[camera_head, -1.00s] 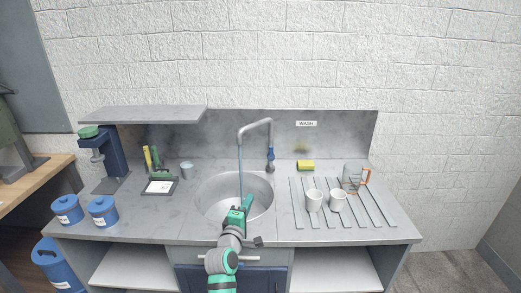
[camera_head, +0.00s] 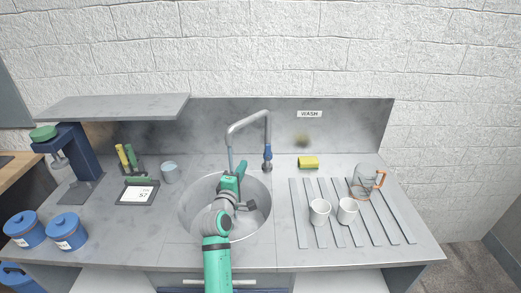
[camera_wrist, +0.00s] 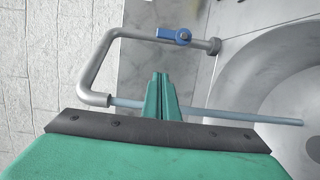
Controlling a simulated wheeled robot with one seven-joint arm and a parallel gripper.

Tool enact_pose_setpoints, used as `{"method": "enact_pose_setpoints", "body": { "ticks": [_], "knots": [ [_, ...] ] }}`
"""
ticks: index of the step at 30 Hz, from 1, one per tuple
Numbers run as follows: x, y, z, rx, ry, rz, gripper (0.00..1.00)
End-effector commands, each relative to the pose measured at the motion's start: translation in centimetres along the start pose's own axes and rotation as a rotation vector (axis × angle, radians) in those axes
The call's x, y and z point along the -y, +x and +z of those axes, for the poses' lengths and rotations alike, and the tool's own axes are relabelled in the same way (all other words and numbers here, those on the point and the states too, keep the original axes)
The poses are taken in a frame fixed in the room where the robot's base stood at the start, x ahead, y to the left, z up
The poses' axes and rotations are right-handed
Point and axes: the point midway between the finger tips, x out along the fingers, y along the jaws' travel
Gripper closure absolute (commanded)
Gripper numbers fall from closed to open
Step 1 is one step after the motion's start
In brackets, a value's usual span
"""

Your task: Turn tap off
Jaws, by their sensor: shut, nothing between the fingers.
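The tap is a grey bent pipe (camera_head: 249,119) rising behind the sink (camera_head: 263,215). Its blue handle (camera_head: 267,152) sits low on the upright, near the base; it also shows in the wrist view (camera_wrist: 172,36). A bluish stream of water (camera_wrist: 215,115) runs from the spout in the wrist view. My green gripper (camera_head: 241,165) is over the sink, left of the handle and apart from it. Its fingers are shut and empty, and in the wrist view the fingertips (camera_wrist: 162,76) point toward the handle with a gap. The gripper partly hides the stream in the head view.
Two white mugs (camera_head: 319,212) and a glass jug (camera_head: 367,178) stand on the ribbed drainer at right. A yellow sponge (camera_head: 308,162) lies right of the tap.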

Motion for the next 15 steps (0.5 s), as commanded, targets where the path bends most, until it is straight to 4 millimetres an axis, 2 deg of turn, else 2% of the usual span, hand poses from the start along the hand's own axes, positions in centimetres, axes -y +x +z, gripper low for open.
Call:
{"method": "enact_pose_setpoints", "body": {
  "ticks": [8, 11, 15],
  "knots": [
    [0.0, 0.3, -0.1, -0.001, 0.000, 0.000, 1.00],
    [0.0, 1.1, -0.1, 0.000, 0.000, 0.000, 1.00],
    [-0.1, 3.4, 0.3, 0.004, 0.000, -0.001, 1.00]
  ]
}}
